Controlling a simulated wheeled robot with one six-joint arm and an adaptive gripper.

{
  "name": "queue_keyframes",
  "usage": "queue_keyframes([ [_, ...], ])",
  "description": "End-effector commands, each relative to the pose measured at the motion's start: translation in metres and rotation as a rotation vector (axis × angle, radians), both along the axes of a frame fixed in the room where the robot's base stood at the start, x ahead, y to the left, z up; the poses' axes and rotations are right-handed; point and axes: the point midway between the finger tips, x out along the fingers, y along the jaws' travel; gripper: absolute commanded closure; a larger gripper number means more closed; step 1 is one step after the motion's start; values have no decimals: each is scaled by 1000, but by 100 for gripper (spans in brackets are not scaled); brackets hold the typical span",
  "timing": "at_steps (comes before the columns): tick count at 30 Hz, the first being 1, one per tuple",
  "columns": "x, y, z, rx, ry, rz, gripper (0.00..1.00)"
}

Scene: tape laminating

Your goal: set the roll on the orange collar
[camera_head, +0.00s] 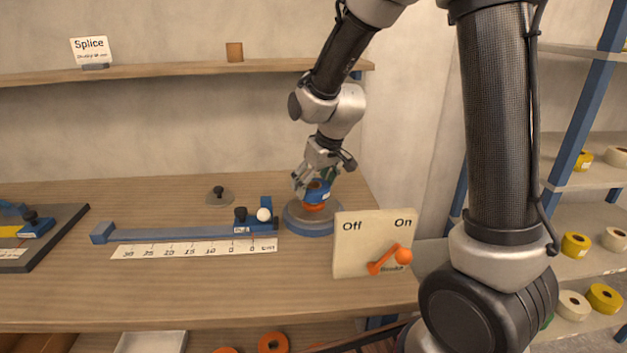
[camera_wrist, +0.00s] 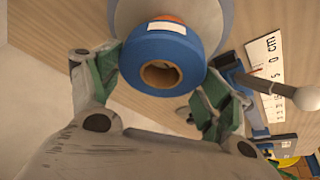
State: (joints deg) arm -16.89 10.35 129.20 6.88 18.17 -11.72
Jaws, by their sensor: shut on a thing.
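A blue tape roll (camera_head: 318,190) with a brown core and a white label is between the fingers of my gripper (camera_head: 319,184). In the wrist view the blue roll (camera_wrist: 162,58) faces the camera, with green finger pads on both sides of my gripper (camera_wrist: 160,85). The orange collar (camera_head: 313,207) shows just below the roll, on a round grey and blue base (camera_head: 309,223). The roll looks slightly tilted over the collar. An orange edge (camera_wrist: 168,18) shows behind the roll in the wrist view. Whether the roll touches the collar is hard to tell.
A blue slide rail (camera_head: 170,235) with a ruler strip (camera_head: 195,249) lies left of the base. An Off/On switch box (camera_head: 373,243) with an orange lever stands close at right. A grey knob (camera_head: 219,196) sits behind the rail. The bench front is clear.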

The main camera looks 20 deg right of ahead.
Motion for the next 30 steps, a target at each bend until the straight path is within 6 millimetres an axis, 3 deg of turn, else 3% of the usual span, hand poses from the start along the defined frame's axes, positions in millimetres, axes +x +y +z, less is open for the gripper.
queue_keyframes([
  [1,0,0,0,0,0,0,16],
  [4,0,0,0,0,0,0,0],
  [17,0,0,5,1,-2,0,0],
  [20,0,0,17,2,-4,0,0],
  [30,-28,-12,89,1,-6,0,0],
])
